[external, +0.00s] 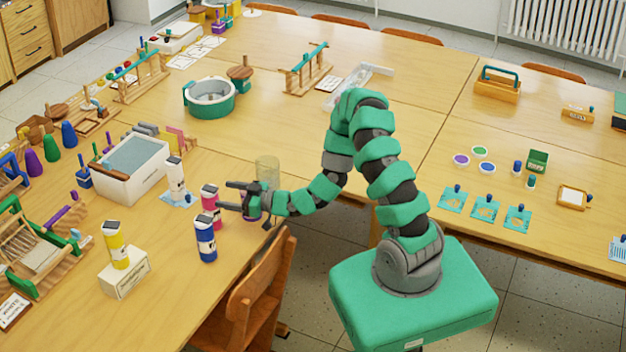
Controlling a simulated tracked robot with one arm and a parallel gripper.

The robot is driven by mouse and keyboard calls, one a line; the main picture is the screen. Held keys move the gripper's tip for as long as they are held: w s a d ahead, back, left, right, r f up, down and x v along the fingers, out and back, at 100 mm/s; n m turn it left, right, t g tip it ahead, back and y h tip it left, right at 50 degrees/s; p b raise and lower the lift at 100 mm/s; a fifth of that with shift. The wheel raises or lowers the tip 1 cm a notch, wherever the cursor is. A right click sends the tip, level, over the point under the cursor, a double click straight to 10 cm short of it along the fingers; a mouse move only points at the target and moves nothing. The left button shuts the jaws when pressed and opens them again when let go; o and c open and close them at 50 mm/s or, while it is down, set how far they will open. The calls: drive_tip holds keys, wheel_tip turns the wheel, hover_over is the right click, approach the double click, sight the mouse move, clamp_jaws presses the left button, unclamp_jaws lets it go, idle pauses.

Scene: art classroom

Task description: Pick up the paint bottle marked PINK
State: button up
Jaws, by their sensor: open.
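The pink paint bottle (210,203) stands upright on the table with a dark cap; its label is too small to read. My gripper (229,195) is open and level, its fingers pointing left, close to the right side of the pink bottle. I cannot tell whether the fingers reach around the bottle or stop beside it. A blue bottle (206,241) stands just in front of the pink one. A white bottle (176,181) stands behind it to the left, on a light blue piece.
A yellow bottle (116,246) stands on a white block (124,273) at the front left. A white bin (131,171) is behind the bottles. A clear jar (268,171) stands beside my wrist. A wooden chair (250,298) is at the table edge. Bare table lies left of the blue bottle.

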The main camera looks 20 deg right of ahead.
sight(217, 192)
drive_tip(key=shift+f+b+x, duration=0.1)
drive_tip(key=shift+b+x, duration=0.75)
drive_tip(key=shift+b, duration=0.75)
drive_tip(key=shift+f+b+x, duration=0.15)
drive_tip(key=shift+b+x, duration=0.7)
drive_tip(key=shift+b, duration=0.75)
drive_tip(key=shift+w+a+r+b, duration=0.25)
drive_tip(key=shift+a+b, duration=0.15)
drive_tip(key=shift+b, duration=0.15)
clamp_jaws()
drive_tip(key=shift+r, duration=0.1)
